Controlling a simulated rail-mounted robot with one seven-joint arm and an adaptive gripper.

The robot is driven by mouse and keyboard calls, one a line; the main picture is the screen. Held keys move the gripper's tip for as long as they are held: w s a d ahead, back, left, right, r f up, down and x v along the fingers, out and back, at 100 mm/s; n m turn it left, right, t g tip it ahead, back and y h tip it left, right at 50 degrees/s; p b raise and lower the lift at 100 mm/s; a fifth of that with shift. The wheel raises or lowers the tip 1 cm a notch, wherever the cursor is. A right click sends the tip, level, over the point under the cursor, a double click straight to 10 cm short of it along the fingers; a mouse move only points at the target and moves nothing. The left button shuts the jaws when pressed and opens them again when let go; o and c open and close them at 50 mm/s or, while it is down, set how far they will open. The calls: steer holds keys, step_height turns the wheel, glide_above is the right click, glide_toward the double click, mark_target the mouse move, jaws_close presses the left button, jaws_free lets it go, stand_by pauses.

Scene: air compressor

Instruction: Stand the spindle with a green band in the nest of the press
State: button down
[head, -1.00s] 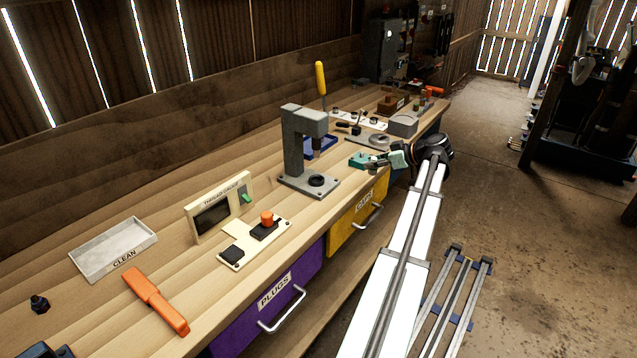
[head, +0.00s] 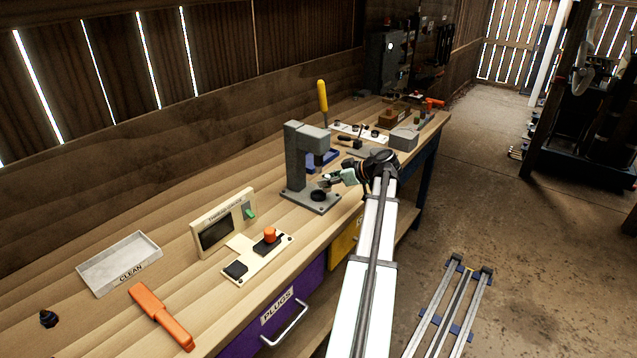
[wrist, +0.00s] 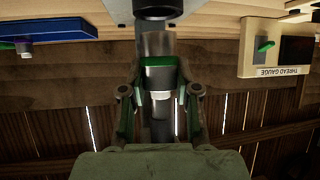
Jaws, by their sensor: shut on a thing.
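My gripper (head: 329,180) is shut on the spindle (wrist: 158,44), a grey cylinder with a green band (wrist: 160,61). The two fingers (wrist: 158,92) close on it from either side in the wrist view, which shows the bench upside down. The press (head: 297,160) is a grey frame on a flat base plate. Its nest (head: 318,195) is a dark ring on that plate; a dark ring, apparently the nest (wrist: 157,13), lies just beyond the spindle's far end in the wrist view. In the head view my gripper is above and slightly right of the nest. Whether they touch is unclear.
The press's yellow-handled lever (head: 322,95) rises above it. The thread gauge (head: 223,224) and a plate with an orange knob (head: 270,236) stand left of the press. A blue tray (head: 326,158) is behind it. A grey box (head: 404,139) stands farther right.

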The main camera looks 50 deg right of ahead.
steer(key=w, duration=0.3)
steer(key=shift+w+a+p, duration=0.1)
steer(key=shift+a+p, duration=0.2)
steer(key=shift+f+p, duration=0.8)
steer(key=shift+f, duration=0.95)
steer(key=shift+f, duration=0.15)
steer(key=c, duration=0.8)
jaws_free()
steer(key=shift+c, duration=0.2)
steer(key=shift+r, duration=0.25)
steer(key=b+v, duration=0.4)
steer(key=v, duration=0.8)
